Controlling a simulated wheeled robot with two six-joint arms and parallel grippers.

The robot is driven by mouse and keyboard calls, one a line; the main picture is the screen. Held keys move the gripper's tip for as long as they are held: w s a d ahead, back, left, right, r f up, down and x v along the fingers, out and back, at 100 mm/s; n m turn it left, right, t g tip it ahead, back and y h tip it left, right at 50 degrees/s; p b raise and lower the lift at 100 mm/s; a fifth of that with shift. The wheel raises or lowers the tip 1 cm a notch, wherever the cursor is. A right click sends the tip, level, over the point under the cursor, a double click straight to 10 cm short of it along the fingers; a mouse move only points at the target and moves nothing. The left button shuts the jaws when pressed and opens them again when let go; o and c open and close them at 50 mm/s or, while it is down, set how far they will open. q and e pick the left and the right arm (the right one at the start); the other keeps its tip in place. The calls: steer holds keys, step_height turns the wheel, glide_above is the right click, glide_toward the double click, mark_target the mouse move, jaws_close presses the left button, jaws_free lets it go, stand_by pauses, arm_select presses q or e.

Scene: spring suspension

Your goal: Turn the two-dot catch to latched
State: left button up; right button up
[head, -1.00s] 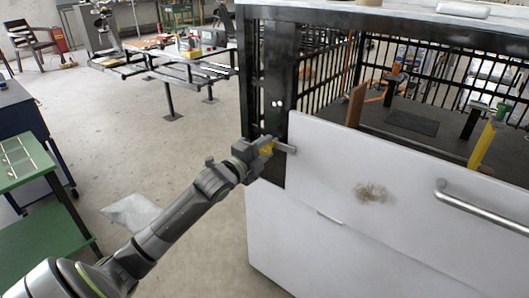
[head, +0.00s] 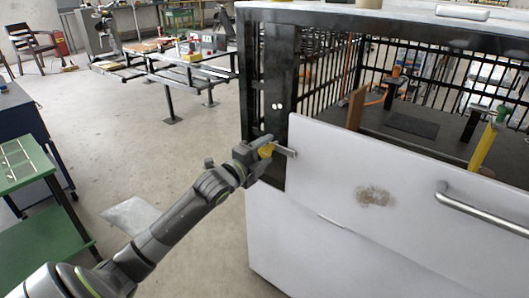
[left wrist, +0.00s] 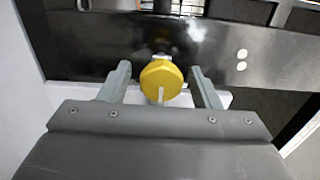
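The catch has a yellow knob (head: 266,151) on the black post, level with the upper part of the white panel (head: 335,165). A short light-grey bar (head: 285,151) shows just right of it, across the panel's left edge. Two white dots (head: 278,106) are on the post above the knob. They also show right of the knob in the left wrist view (left wrist: 241,60). My left gripper (left wrist: 161,84) is open, with one finger on each side of the yellow knob and gaps between. A pale line on the knob faces the palm. My right gripper is out of view.
The black barred cage (head: 285,50) rises above the white panel. A curved metal handle (head: 480,208) sticks out from the panel at right. A green-topped cart (head: 22,165) stands at far left. The floor between is mostly clear.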

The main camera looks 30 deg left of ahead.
arm_select(q)
steer(key=shift+s+a, duration=0.1)
steer(key=shift+s, duration=0.2)
steer(key=s+a+p, duration=0.1)
steer(key=s+p, duration=0.4)
steer(key=s, duration=1.1)
steer(key=shift+s, duration=0.4)
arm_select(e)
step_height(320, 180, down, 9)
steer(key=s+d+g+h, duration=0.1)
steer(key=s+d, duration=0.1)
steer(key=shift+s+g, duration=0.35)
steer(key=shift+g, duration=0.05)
arm_select(q)
steer(key=shift+a, duration=0.1)
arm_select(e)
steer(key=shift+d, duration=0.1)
